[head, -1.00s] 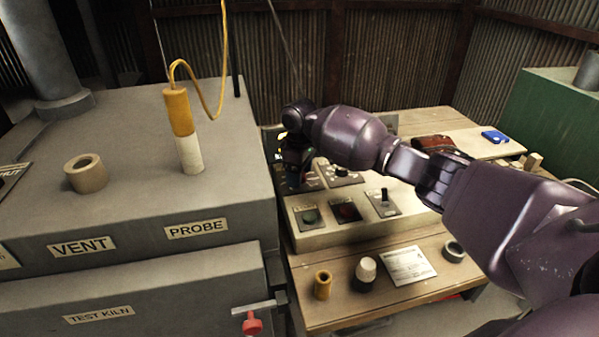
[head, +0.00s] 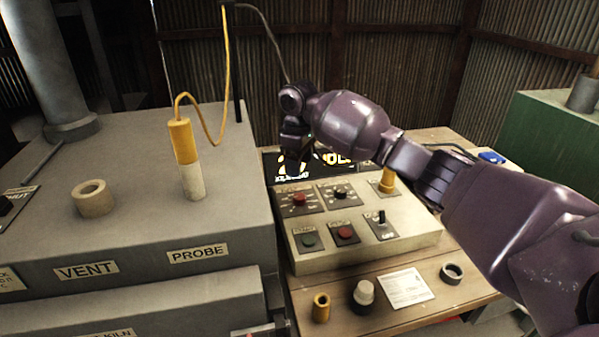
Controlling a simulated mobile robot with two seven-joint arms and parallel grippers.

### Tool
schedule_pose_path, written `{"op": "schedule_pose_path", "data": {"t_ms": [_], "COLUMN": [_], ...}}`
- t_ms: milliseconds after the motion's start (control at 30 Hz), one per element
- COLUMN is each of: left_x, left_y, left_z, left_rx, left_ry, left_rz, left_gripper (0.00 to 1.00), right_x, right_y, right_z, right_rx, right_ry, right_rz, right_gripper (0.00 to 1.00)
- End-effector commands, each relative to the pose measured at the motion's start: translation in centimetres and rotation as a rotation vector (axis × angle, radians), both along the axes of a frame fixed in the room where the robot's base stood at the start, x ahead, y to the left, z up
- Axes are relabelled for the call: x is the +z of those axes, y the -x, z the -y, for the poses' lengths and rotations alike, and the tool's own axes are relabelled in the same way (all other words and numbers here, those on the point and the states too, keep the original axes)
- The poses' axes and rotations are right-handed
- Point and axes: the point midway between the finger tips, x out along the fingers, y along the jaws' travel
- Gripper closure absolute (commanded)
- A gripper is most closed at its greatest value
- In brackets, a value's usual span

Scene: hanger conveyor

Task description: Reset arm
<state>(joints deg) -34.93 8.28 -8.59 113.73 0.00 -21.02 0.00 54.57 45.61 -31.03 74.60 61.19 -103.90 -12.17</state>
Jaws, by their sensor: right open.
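My right arm reaches in from the right in the head view. Its gripper (head: 294,160) is above the back left of the control panel, in front of the dark display. The gripper is small and dark here, and it is open with nothing seen in it. The control panel (head: 410,243) has a red knob (head: 299,198), a black knob, a green button (head: 309,240), a red button (head: 345,233) and a toggle switch (head: 381,217). My left gripper is out of view.
A grey test kiln (head: 120,235) fills the left, with a ceramic ring (head: 93,198) and a yellow-and-white probe (head: 186,160) upright on it. On the wooden table (head: 435,297) stand a brass cylinder (head: 321,307), a white-topped knob (head: 363,292), a paper (head: 405,288) and a ring (head: 452,272).

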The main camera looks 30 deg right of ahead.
Motion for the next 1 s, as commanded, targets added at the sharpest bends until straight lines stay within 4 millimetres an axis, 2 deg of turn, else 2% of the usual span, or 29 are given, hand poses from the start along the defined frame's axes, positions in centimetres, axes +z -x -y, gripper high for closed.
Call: {"op": "schedule_pose_path", "data": {"t_ms": [567,667,767,1000], "left_x": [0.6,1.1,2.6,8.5], "left_y": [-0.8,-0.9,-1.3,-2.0], "left_z": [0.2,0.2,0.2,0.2], "left_rx": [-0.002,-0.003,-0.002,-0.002], "left_ry": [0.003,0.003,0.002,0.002], "left_rz": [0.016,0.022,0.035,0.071], "left_gripper": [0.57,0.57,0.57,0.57], "right_x": [0.4,1.0,3.2,10.7], "right_y": [0.0,0.0,0.1,0.4], "right_z": [0.0,0.0,0.0,0.0], "right_rx": [0.000,0.000,0.000,0.000], "right_ry": [0.000,0.000,0.000,0.000], "right_rz": [-0.001,0.004,0.019,0.056], "right_gripper": [0.37,0.37,0.37,0.37]}}
